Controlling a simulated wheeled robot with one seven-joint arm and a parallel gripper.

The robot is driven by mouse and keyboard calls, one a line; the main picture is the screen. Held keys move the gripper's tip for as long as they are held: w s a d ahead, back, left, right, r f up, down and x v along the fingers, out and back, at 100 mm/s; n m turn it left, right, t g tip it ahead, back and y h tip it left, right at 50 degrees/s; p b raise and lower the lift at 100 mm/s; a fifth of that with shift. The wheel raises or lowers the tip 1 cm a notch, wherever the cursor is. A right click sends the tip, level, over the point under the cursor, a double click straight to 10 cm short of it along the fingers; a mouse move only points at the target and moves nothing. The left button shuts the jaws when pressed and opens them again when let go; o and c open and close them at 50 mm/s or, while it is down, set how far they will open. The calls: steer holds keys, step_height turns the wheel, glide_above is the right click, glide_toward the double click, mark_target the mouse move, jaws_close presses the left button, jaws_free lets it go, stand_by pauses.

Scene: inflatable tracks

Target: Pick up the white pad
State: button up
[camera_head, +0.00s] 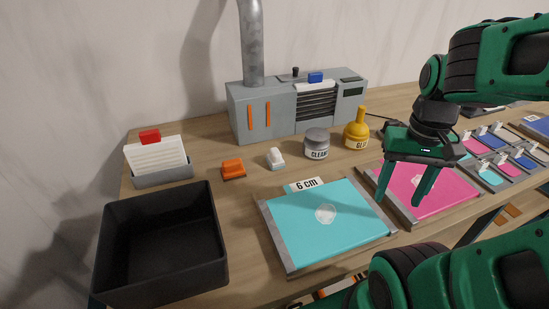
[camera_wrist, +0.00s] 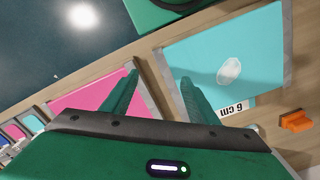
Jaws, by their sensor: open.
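The white pad (camera_head: 276,158) is a small whitish block on the wooden table, between an orange block and the grey CLEAN jar. It stands upright behind the teal sheet, with nothing touching it. In the wrist view I cannot make it out clearly; my gripper body covers that side. My gripper (camera_head: 400,200) is open and empty, fingers pointing down over the pink sheet, to the right of and nearer than the pad. In the wrist view its two fingers (camera_wrist: 160,77) are apart, with bare table and tray edges between them.
A teal sheet (camera_head: 345,240) with a 6 cm label and a pink sheet (camera_head: 440,195) lie in trays. The orange block (camera_head: 233,169), CLEAN jar (camera_head: 317,144), yellow GLUE bottle (camera_head: 357,130) and grey machine (camera_head: 255,115) stand behind. A black bin (camera_head: 120,290) is at left.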

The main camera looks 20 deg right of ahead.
steer(key=o, duration=0.4)
steer(key=shift+s, duration=0.1)
steer(key=w+a+r+m, duration=0.1)
steer(key=w+r+m, duration=0.2)
steer(key=w, duration=0.5)
steer(key=m+y, duration=0.1)
steer(key=m, duration=0.8)
glide_above(276, 150)
step_height(276, 150, down, 5)
steer(key=shift+r, duration=0.15)
steer(key=shift+a+f, duration=0.1)
steer(key=shift+f, duration=2.65)
steer(key=c, duration=1.3)
steer(key=shift+o, duration=0.2)
